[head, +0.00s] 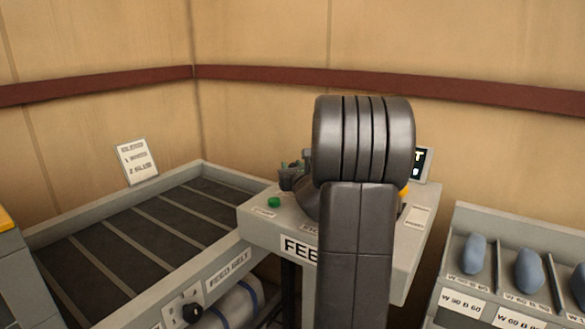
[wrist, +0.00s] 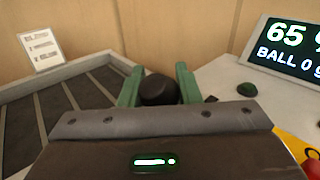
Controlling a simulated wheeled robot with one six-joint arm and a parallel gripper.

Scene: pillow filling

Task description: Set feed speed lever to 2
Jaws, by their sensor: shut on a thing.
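In the wrist view the two green fingers of my gripper (wrist: 158,88) are closed around a black round knob (wrist: 159,88), which looks like the top of the feed speed lever. The lever's shaft and any number scale are hidden behind the gripper body, so its setting cannot be read. In the head view my gripper (head: 291,176) is a small greenish shape above the grey feeder console (head: 258,226), left of my dark arm. My arm covers much of the console and part of its front label.
The console carries a green button (head: 274,202) and a display (wrist: 288,45) reading 65 % and BALL 0 g. A red button (wrist: 313,168) sits at right. The feed belt (head: 150,222) lies left, with a black dial (head: 192,309).

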